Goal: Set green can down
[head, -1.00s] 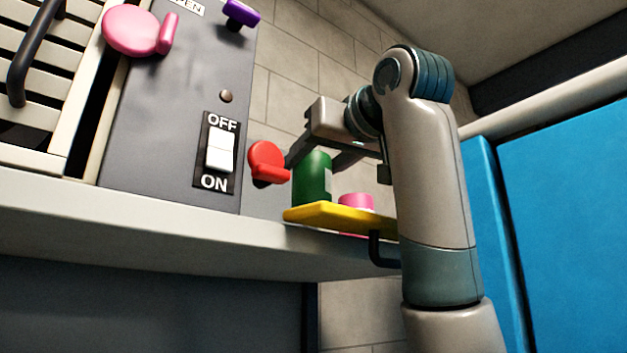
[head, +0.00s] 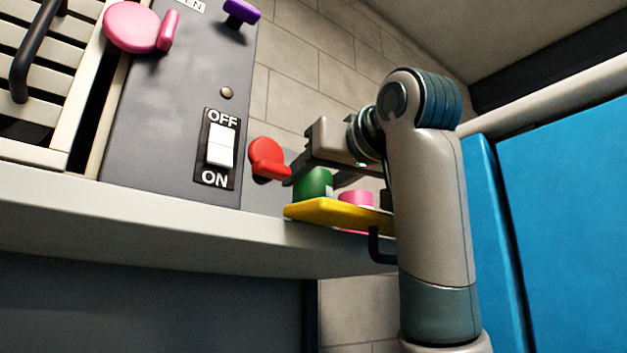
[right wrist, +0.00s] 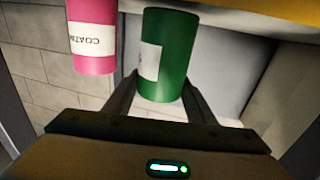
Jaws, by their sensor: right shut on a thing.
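The green can (head: 314,185) with a white label is upright between the fingers of my right gripper (head: 318,170), which is shut on it. The can also shows in the right wrist view (right wrist: 176,55), between both fingers (right wrist: 162,92). In the head view its lower end is hidden behind the edge of a yellow board (head: 328,212). I cannot tell whether it touches the board. My left gripper is not in view.
A pink can (head: 356,198) stands close to the right of the green can; it also shows in the right wrist view (right wrist: 93,40). A red knob (head: 267,158) is just left of the gripper. A grey panel with a white switch (head: 221,146) stands further left.

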